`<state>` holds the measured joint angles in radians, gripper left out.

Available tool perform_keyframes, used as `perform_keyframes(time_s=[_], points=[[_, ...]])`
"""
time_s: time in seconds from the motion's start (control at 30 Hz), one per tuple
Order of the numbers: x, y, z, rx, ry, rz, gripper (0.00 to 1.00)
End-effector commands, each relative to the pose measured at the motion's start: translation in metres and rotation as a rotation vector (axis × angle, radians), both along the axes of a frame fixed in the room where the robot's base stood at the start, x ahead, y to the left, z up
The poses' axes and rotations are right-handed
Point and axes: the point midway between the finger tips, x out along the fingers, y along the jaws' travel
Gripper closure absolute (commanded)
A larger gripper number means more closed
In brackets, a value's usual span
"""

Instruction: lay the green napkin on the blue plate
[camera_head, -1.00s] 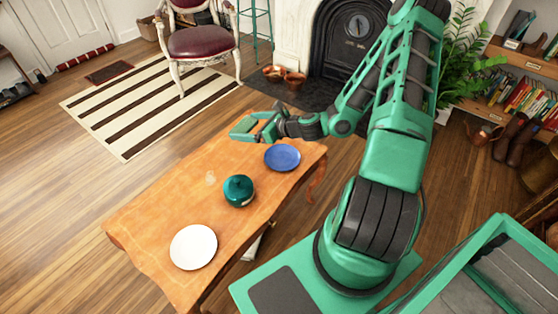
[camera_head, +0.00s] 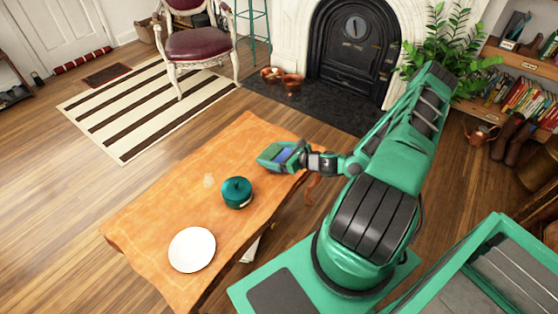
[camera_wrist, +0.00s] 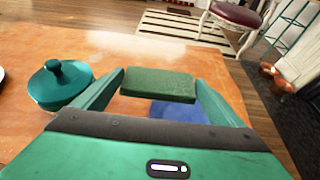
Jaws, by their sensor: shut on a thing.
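The green napkin (camera_wrist: 158,84) is a small folded block held between the fingers of my gripper (camera_wrist: 160,88), which is shut on it. In the wrist view the blue plate (camera_wrist: 180,111) lies on the table below and behind the napkin, partly hidden by it and by my gripper. In the head view my gripper (camera_head: 280,156) is over the blue plate (camera_head: 284,154), which shows only in part between the fingers. The exact height of the napkin above the plate is hard to tell.
A lidded teal pot (camera_head: 237,192) stands on the wooden table (camera_head: 160,215), left of my gripper. The table's right edge is close by.

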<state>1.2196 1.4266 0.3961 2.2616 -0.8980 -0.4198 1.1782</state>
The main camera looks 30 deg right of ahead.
Motion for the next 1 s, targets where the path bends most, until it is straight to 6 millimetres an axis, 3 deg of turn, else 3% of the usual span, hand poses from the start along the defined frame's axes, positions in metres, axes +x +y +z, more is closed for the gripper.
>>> perform_keyframes(time_s=[0.2, 0.4, 0.57, 0.87, 1.0], points=[[0.014, -0.042, -0.026, -0.003, -0.002, -0.003, 0.30], [0.021, -0.063, -0.040, 0.000, -0.001, -0.001, 0.30], [0.023, -0.067, -0.046, 0.001, -0.001, -0.001, 0.30], [0.022, -0.067, -0.081, 0.002, 0.001, -0.002, 0.30], [0.022, -0.067, -0.083, 0.002, 0.000, -0.002, 0.30]])
